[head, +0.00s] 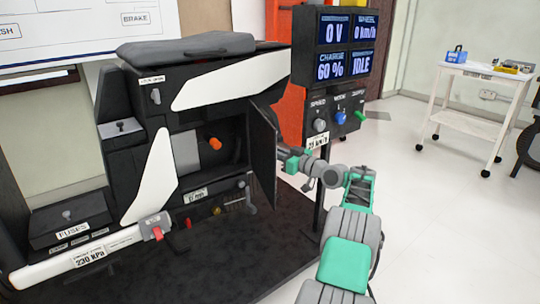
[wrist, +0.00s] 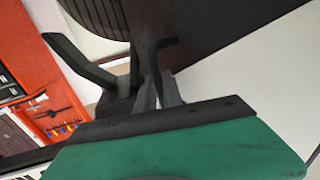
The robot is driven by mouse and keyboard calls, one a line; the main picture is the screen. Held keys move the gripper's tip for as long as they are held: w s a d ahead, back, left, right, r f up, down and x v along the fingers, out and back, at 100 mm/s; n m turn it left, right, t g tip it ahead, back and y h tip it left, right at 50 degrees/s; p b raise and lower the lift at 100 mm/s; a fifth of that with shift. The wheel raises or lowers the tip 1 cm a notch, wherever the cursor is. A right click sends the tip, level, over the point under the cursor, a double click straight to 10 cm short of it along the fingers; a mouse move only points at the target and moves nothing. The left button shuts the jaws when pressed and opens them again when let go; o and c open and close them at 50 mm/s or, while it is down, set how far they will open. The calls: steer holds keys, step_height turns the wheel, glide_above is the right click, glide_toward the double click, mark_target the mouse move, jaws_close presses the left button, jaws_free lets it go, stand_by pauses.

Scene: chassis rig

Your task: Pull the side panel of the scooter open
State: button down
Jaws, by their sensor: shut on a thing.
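The scooter rig (head: 115,90) is a black body with white trim at the left of the head view. Its dark side panel (head: 263,155) stands swung outward on the right of an opening, seen nearly edge-on. Inside the opening an orange knob (head: 215,143) shows. My gripper (head: 284,162) is at the panel's outer side, in front of the display post. In the wrist view its grey fingers (wrist: 160,88) are shut on a thin dark part of the panel (wrist: 205,22). Whether that part is a handle or the edge is unclear.
A display post (head: 345,50) with knobs stands just behind my arm. Below the opening are a lever (head: 250,203) and small coloured knobs. A white trolley (head: 470,85) stands far right. The pale floor (head: 440,220) to the right is clear.

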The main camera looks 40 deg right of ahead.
steer(key=shift+d+r, duration=0.1)
steer(key=shift+d, duration=0.1)
stand_by(0.3)
steer(key=c, duration=1.8)
jaws_free()
steer(key=shift+w, duration=0.1)
steer(key=s+p, duration=0.1)
steer(key=s, duration=0.1)
steer(key=s+d, duration=0.1)
steer(key=s, duration=0.2)
steer(key=s+p, duration=0.1)
steer(key=s, duration=0.1)
steer(key=shift+s+d+p, duration=0.3)
steer(key=shift+s, duration=0.05)
